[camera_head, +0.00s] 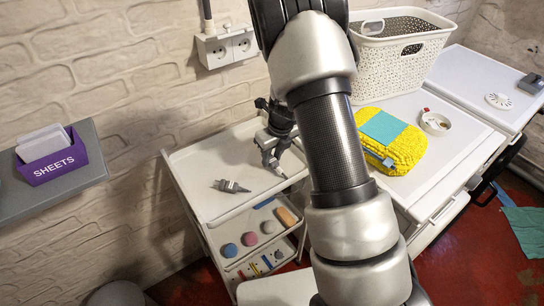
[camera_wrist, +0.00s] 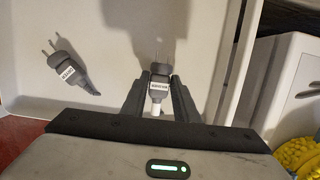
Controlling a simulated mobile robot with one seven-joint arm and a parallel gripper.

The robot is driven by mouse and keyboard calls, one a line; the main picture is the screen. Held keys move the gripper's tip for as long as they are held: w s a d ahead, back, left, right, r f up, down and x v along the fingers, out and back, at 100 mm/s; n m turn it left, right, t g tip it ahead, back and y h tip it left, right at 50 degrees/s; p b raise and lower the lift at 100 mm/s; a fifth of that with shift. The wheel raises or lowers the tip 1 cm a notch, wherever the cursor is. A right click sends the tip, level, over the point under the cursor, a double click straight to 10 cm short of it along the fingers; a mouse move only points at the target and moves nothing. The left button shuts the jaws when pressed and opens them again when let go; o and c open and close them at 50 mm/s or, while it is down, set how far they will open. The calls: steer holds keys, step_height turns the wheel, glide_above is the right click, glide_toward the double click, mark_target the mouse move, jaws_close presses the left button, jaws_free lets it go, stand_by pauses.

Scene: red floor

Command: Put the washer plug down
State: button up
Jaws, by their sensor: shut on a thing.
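My gripper (camera_head: 271,156) is over the top tray of a white trolley (camera_head: 215,213). In the wrist view the two fingers (camera_wrist: 160,95) are closed on a grey plug (camera_wrist: 159,84) with a white label, its prongs pointing away and a white cord end toward me. I take it as the washer plug; the label is too small to read surely. In the head view only a small tip of it shows below the fingers. I cannot tell whether it touches the tray. A second grey labelled plug (camera_head: 230,186) lies on the tray, left of my gripper; it also shows in the wrist view (camera_wrist: 70,68).
A double wall socket (camera_head: 226,46) is above the trolley. The purple SHEETS box (camera_head: 52,160) is on a left shelf. The tray is otherwise mostly bare.

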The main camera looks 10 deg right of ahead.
steer(key=shift+f, duration=0.45)
steer(key=o, duration=1.2)
steer(key=shift+c, duration=0.2)
